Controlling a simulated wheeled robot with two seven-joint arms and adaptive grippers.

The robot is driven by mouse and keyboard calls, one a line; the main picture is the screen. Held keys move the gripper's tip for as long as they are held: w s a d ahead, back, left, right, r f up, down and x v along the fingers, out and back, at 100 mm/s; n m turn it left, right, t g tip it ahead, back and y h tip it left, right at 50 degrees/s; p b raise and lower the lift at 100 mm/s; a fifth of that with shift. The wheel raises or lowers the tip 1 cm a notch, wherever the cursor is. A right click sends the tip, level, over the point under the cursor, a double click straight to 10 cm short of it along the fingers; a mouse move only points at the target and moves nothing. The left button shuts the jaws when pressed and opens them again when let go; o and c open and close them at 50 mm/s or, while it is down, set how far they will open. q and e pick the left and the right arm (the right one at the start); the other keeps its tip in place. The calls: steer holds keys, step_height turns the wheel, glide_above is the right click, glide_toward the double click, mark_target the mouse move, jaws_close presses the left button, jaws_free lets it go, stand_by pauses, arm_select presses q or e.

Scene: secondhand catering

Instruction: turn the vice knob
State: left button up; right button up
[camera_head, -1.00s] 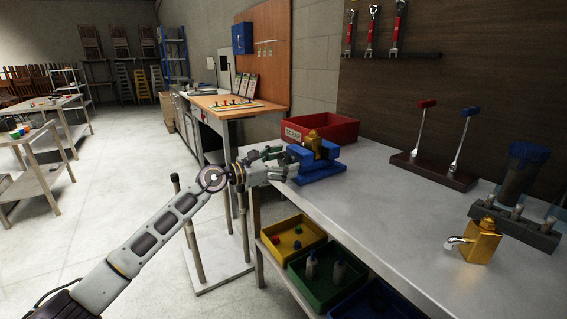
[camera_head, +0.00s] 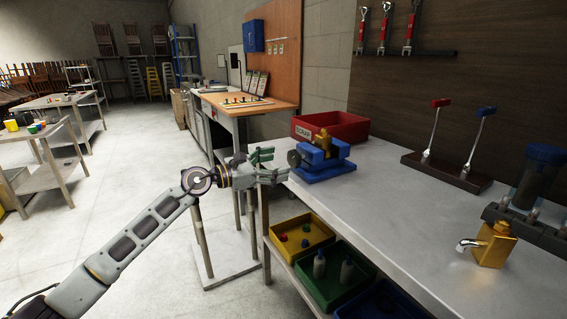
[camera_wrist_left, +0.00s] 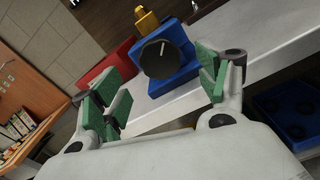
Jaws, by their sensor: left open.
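The blue vice (camera_head: 322,162) stands near the left edge of the grey bench, with a gold-coloured piece (camera_head: 324,141) upright in its jaws. Its dark round knob (camera_head: 294,159) is on the side towards my left gripper. In the left wrist view the knob (camera_wrist_left: 160,58) shows face-on with a pale line on it, between and beyond the fingers. My left gripper (camera_head: 272,164) is open and empty, its green-padded fingers apart, just left of the knob and not touching it. My right gripper is not in view.
A red scrap bin (camera_head: 350,127) stands behind the vice. Two levers (camera_head: 437,130) on a dark base and a gold tap (camera_head: 493,244) are further right on the bench (camera_head: 400,215). Yellow (camera_head: 318,233) and green (camera_head: 325,290) trays sit below. The bench front middle is clear.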

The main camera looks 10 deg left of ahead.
arm_select(q)
steer(key=shift+v, duration=2.8)
